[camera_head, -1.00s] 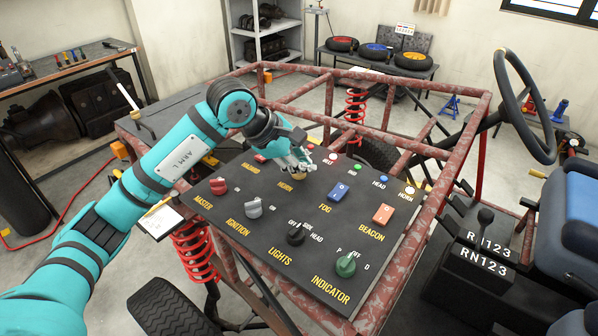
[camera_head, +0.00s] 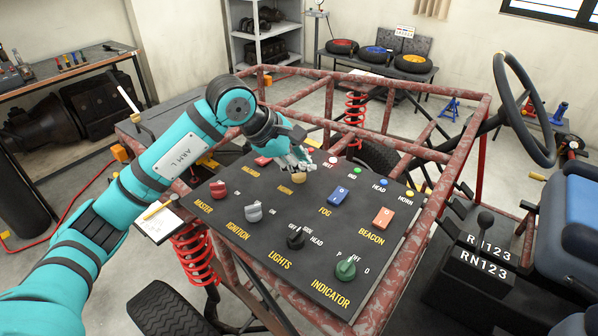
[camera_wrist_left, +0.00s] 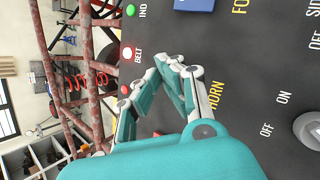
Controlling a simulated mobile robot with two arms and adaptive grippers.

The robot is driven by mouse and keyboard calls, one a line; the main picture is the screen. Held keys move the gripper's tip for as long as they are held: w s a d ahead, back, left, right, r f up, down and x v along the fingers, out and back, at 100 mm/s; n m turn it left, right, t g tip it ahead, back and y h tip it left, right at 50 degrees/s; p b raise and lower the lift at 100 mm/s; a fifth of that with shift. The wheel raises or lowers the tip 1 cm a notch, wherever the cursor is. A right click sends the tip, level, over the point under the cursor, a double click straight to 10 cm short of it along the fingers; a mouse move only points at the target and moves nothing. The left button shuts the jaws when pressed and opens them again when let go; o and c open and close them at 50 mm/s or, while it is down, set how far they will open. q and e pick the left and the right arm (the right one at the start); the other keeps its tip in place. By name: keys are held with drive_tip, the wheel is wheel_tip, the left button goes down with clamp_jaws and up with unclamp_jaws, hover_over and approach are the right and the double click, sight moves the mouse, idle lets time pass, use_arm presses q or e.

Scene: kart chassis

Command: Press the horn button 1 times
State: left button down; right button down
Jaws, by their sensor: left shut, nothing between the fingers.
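The horn button (camera_head: 299,179) is a small tan round knob on the dark control panel (camera_head: 262,214), just behind the HORN label. My left gripper (camera_head: 303,165) is shut and empty, with its fingertips just above and behind the button in the head view. Whether they touch it I cannot tell. In the left wrist view the shut gripper (camera_wrist_left: 178,68) is over the panel near the HORN lettering (camera_wrist_left: 214,98), and the button is hidden behind the fingers. My right gripper is not in view.
Nearby on the panel are the blue fog switch (camera_head: 338,195), the orange beacon switch (camera_head: 382,218), the red master knob (camera_head: 218,190) and the grey ignition knob (camera_head: 253,211). The red tube frame (camera_head: 455,110) surrounds the panel. A steering wheel (camera_head: 526,105) stands at right.

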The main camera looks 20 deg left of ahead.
sight(302, 176)
use_arm(q)
wheel_tip(302, 176, up, 6)
drive_tip(key=p, duration=0.3)
drive_tip(key=shift+f, duration=0.1)
idle(0.5)
drive_tip(key=shift+f, duration=0.1)
